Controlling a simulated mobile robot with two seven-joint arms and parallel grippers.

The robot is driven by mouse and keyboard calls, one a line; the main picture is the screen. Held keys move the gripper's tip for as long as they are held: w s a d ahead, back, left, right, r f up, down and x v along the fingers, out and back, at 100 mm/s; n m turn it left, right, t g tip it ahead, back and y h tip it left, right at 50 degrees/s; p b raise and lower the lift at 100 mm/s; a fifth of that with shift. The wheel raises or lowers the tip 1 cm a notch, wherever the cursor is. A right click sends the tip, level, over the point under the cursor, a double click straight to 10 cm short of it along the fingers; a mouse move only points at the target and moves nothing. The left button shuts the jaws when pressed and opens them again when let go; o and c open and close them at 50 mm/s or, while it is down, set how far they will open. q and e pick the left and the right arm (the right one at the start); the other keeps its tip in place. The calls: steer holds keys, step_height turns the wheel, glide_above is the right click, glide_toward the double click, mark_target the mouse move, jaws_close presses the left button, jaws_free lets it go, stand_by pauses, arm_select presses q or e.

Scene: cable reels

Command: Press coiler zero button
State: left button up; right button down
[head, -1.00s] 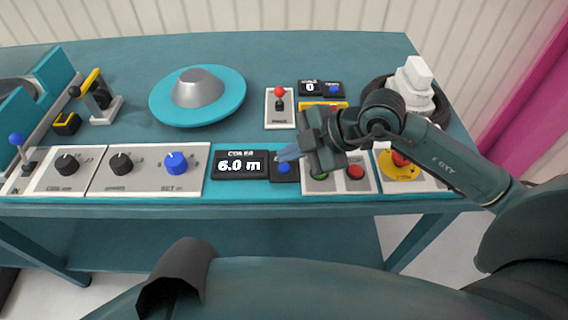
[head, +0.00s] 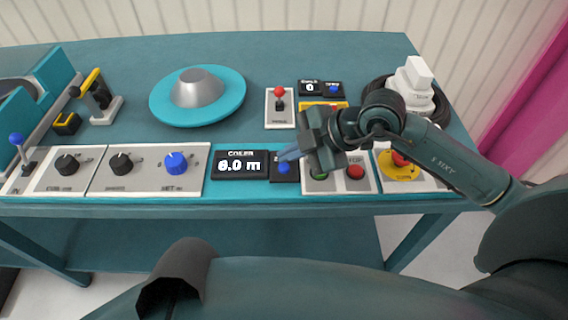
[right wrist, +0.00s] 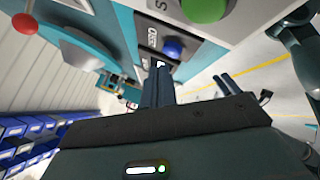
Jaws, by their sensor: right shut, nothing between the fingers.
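In the right wrist view the closed fingers (right wrist: 158,85) point toward the button's panel, with a small gap seen between tips and button. My left gripper is not in view.
Right of the button are a green button (head: 318,174), a red button (head: 355,171) and a yellow-based emergency stop (head: 400,163). Knob panels (head: 150,172) lie to the left. A teal reel disc (head: 198,96) and a red-knobbed lever (head: 280,104) stand behind.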

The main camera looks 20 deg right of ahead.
steer(key=shift+f, duration=0.4)
steer(key=shift+f+b, duration=0.35)
steer(key=shift+f, duration=0.15)
stand_by(0.8)
steer(key=shift+r+p, duration=0.9)
steer(key=shift+p, duration=0.05)
step_height(320, 180, up, 5)
steer(key=p, duration=0.5)
